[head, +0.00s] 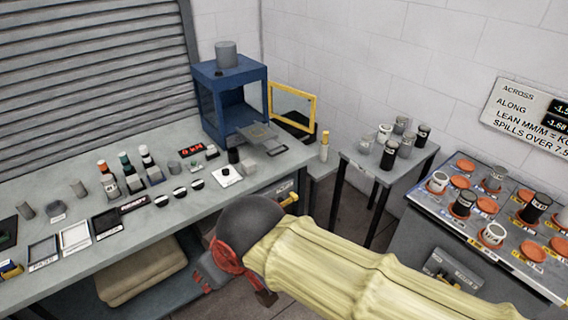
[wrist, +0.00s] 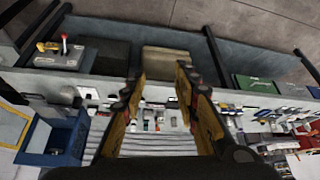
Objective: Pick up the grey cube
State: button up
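My gripper (wrist: 160,78) is open in the wrist view, with its two yellow-and-black fingers apart and nothing between them. In the head view my yellow-sleeved arm reaches in from the lower right, and the gripper end hangs in front of the workbench (head: 225,205), apart from the things on it. Small grey blocks stand on the bench, one (head: 249,166) near the blue cabinet and another (head: 175,168) further left. They are too small to tell which is the grey cube. In the wrist view the bench items are small and I cannot pick out the cube.
A blue cabinet (head: 206,72) with an open yellow-framed door (head: 314,113) stands at the back of the bench. Several cups and trays line the bench. A small table (head: 352,158) with jars and a panel table with orange discs (head: 487,205) stand at right.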

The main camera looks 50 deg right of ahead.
aim_at(248, 166)
jog(key=z, duration=1.15)
jog(key=i+z, duration=0.45)
jog(key=i, duration=0.2)
